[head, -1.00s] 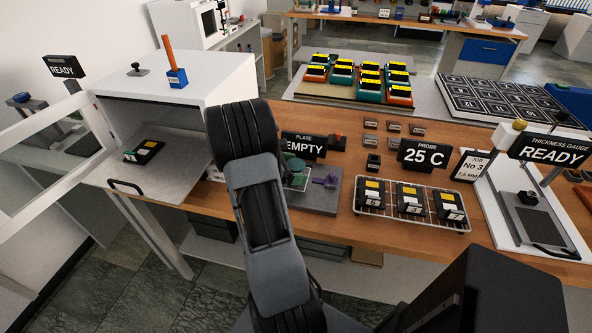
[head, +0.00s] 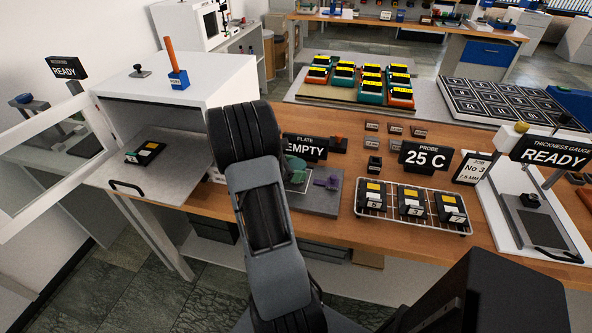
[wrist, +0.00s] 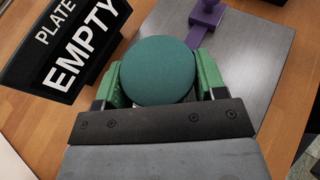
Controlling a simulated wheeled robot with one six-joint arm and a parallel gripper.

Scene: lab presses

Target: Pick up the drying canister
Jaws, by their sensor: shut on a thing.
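A round teal top (wrist: 157,70), which I take to be the drying canister, sits between the two green fingers of my gripper (wrist: 158,78) in the wrist view. The fingers press on it from both sides. Its lower part is hidden. The grey plate (wrist: 262,65) with a purple handled piece (wrist: 207,18) lies beneath and beyond it. I cannot tell whether the canister touches the plate. In the head view my arm covers most of the gripper, and only a green part (head: 296,166) shows right of the arm, above the plate (head: 320,203).
A "PLATE EMPTY" sign (head: 304,147) stands close behind the gripper. A wire rack (head: 388,216) with black cartridges lies to the right, beside the thickness gauge (head: 528,215). The white box (head: 175,85) at left has its door open and a tray (head: 165,180) out.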

